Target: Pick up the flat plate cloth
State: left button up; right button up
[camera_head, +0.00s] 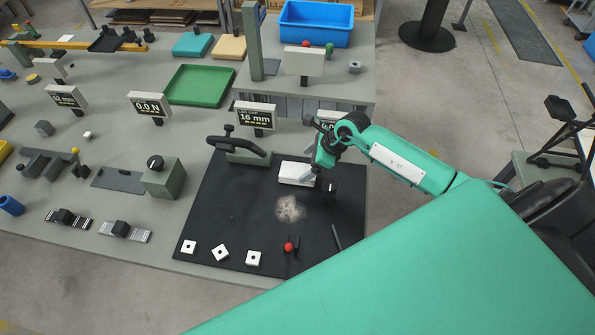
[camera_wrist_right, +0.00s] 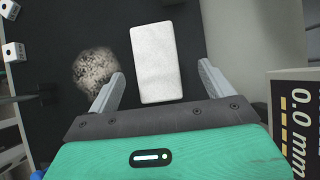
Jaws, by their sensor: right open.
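The flat plate cloth (camera_head: 295,172) is a white rectangle lying on the black mat (camera_head: 235,200) near its back edge. In the right wrist view the cloth (camera_wrist_right: 153,58) lies ahead between the lines of the two fingers, nearer the left one. My right gripper (camera_head: 310,177) is at the right end of the cloth, its fingers spread and empty. In the wrist view the gripper (camera_wrist_right: 160,78) is open with the cloth between and beyond its fingertips; I cannot tell the height gap. My left gripper is not in view.
A grey dusty patch (camera_head: 289,208) lies on the mat in front of the cloth. Several white square blocks line the mat's front, beside a red ball (camera_head: 288,247). A display reading 16 mm (camera_head: 255,115) and a dark-handled tool (camera_head: 240,148) stand behind. The mat's left middle is clear.

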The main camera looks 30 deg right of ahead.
aim_at(298, 170)
jog(key=shift+a+f+p, duration=0.1)
jog(key=shift+a+p, duration=0.1)
jog(key=shift+p, duration=0.1)
jog(key=p+x, duration=0.2)
jog(key=x, duration=0.2)
jog(key=shift+a, duration=0.2)
jog(key=shift+a+f, duration=0.1)
jog(key=shift+f, duration=0.15)
jog(key=c, duration=1.1)
jog(key=shift+o, duration=0.2)
jog(key=shift+r, duration=0.55)
notch_tip(298, 170, up, 19)
jog(key=b, duration=0.6)
